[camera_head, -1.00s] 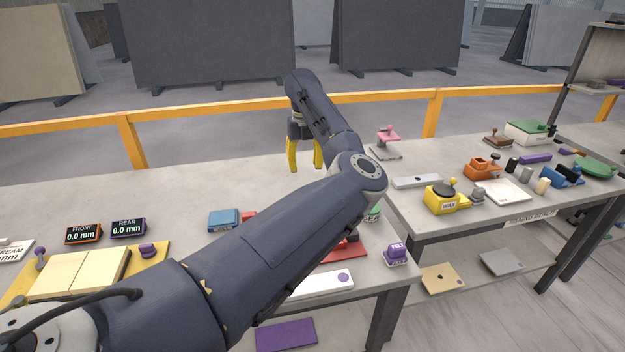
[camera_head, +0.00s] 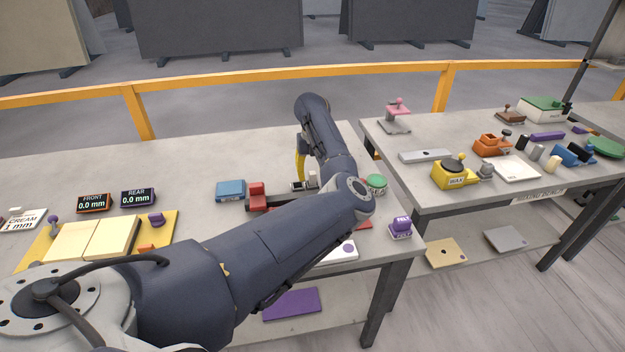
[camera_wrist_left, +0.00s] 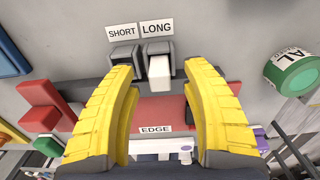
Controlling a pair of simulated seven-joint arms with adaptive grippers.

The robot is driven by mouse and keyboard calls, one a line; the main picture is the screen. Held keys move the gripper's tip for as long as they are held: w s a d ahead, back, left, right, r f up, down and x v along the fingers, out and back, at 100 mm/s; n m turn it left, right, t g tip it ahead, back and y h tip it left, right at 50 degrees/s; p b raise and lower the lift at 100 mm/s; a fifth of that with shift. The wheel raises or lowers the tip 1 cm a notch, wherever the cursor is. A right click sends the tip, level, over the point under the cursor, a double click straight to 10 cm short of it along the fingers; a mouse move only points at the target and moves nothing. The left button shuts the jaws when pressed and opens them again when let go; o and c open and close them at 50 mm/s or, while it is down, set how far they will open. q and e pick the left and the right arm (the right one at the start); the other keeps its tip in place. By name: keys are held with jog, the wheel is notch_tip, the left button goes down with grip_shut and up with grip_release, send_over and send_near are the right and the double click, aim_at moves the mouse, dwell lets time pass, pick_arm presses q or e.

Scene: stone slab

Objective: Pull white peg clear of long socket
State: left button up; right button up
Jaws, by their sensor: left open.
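In the left wrist view the white peg (camera_wrist_left: 160,70) sits in the dark socket (camera_wrist_left: 158,47) below the LONG label (camera_wrist_left: 157,28), its white end sticking out towards me. The short socket (camera_wrist_left: 124,56) stands just left of it, below the SHORT label. My left gripper (camera_wrist_left: 161,78) is open. Its yellow fingers are on either side of the peg's end in that view, with gaps showing; the distance in depth I cannot tell. In the head view my left gripper (camera_head: 300,164) is low over the near table, partly hidden by my arm. My right gripper is not in view.
A red block (camera_wrist_left: 43,108) and a red EDGE plate (camera_wrist_left: 160,112) lie close to the fingers. A green-topped container (camera_wrist_left: 292,73) is to the right. A blue block (camera_head: 230,190) and a purple FELT item (camera_head: 400,228) are on the same table.

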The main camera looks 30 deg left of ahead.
pick_arm(q)
jog(key=shift+f, duration=1.3)
jog(key=shift+c, duration=0.2)
grip_shut()
